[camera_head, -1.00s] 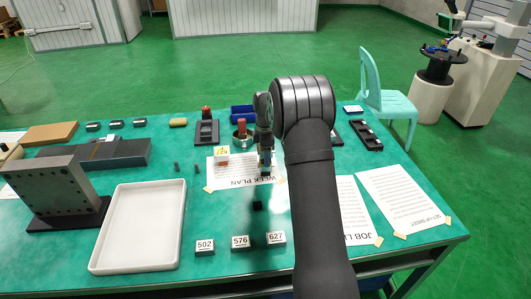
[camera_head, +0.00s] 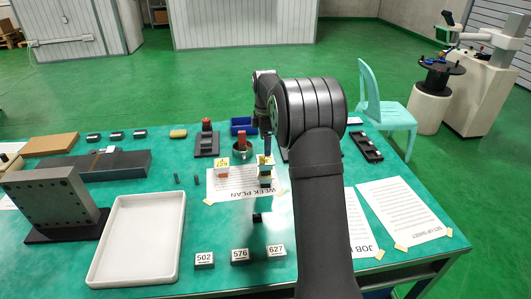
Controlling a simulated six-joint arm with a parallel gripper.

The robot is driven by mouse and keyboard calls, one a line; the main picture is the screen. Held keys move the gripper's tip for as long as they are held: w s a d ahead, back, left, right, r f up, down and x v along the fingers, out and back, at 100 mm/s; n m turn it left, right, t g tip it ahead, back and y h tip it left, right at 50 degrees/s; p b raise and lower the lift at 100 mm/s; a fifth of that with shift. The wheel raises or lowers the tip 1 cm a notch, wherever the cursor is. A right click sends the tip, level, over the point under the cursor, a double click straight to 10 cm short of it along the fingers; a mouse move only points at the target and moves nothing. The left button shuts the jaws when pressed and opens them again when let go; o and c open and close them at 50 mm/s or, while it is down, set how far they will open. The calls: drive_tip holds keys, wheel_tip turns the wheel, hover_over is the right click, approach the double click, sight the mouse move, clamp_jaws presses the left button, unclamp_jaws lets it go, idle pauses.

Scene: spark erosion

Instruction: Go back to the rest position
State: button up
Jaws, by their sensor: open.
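My arm rises through the middle of the head view, its dark elbow and wrist in front of the table's back. My gripper (camera_head: 268,141) shows only in part, small and dark, at the left edge of the arm above the week plan sheet (camera_head: 232,188). Its jaws are open, with nothing seen held between them. A small stacked piece with pale and orange parts (camera_head: 265,174) stands on that sheet below the gripper.
A white tray (camera_head: 93,252) lies front left, beside a drilled steel angle plate (camera_head: 48,205). Numbered blocks 502 (camera_head: 204,259), 576 (camera_head: 240,256) and 627 (camera_head: 276,251) line the front. A cup with a red piece (camera_head: 242,148) and a blue bin (camera_head: 240,124) stand behind the sheet.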

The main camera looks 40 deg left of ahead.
sight(265, 159)
drive_tip(key=shift+r, duration=0.7)
wheel_tip(265, 159, down, 12)
drive_tip(key=shift+f, duration=0.1)
drive_tip(key=shift+r, duration=1.95)
